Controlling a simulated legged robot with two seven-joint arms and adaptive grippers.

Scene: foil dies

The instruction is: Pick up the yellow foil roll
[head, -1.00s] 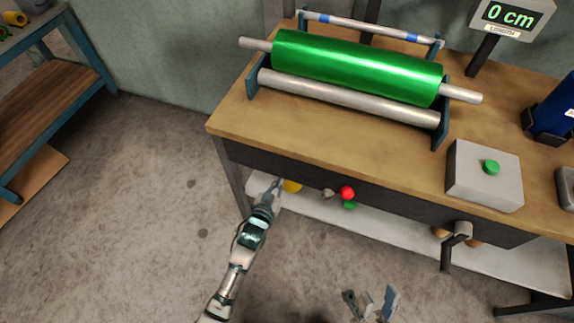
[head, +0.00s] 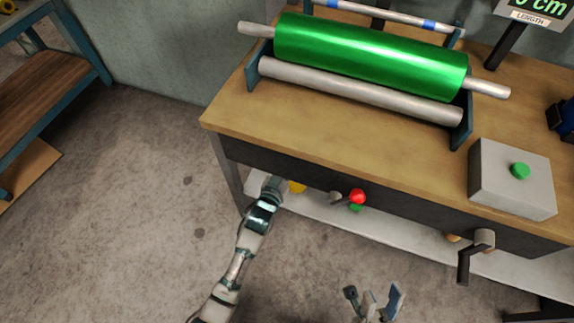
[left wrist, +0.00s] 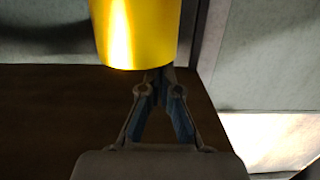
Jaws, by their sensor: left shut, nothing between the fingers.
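The yellow foil roll (head: 297,187) shows as a small patch under the front edge of the bench, at the lower shelf. In the left wrist view the yellow roll (left wrist: 138,30) is large and close, at the top, cut off by the picture edge. My left gripper (left wrist: 162,78) is shut and empty, its tips at the roll's lower end; I cannot tell whether they touch it. In the head view the left fingertips are mostly hidden beside the bench front. My right gripper (head: 374,296) is open and empty, above the floor at the bottom.
A large green roll (head: 370,55) lies in a stand on the wooden bench (head: 310,130). A grey box (head: 512,185) stands on top. The floor at the left is clear.

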